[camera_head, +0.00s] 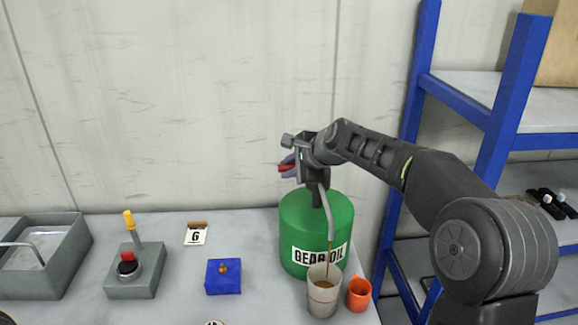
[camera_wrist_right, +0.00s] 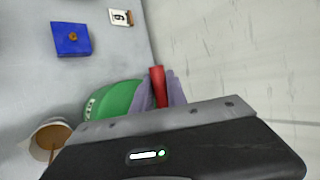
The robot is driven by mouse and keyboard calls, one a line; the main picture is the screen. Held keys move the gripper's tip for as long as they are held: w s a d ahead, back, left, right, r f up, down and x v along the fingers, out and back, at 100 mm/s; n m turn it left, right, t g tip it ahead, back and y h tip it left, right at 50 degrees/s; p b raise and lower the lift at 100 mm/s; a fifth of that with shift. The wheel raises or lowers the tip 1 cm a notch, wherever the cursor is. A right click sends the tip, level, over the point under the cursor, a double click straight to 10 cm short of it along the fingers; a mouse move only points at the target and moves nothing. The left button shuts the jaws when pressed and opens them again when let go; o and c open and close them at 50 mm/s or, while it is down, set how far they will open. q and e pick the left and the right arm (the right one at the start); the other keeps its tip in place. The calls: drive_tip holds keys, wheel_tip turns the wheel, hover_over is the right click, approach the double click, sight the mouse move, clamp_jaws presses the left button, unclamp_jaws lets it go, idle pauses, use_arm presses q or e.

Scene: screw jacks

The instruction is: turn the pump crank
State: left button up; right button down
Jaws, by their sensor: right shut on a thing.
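A green drum (camera_head: 306,232) labelled GEAR OIL stands on the table, with a pump on its top. The pump's grey spout (camera_head: 326,215) bends down over a pale cup (camera_head: 322,297), and a thin brown stream runs from it into the cup. My right gripper (camera_head: 288,168) is above the drum, shut on the red crank handle (camera_head: 285,168). In the right wrist view the red handle (camera_wrist_right: 157,86) stands between the two purple-grey fingers, with the green drum (camera_wrist_right: 115,100) beside them. The crank's arm is mostly hidden by the gripper. My left gripper is not in view.
A blue shelf rack (camera_head: 493,130) stands at right.

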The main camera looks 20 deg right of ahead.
idle(0.3)
drive_tip(key=c, duration=1.3)
unclamp_jaws()
drive_tip(key=b+v, duration=0.1)
drive_tip(key=v, duration=0.6)
drive_tip(key=shift+s+d+r+b, duration=0.1)
drive_tip(key=shift+s+r+b, duration=0.15)
drive_tip(key=shift+r+b, duration=0.05)
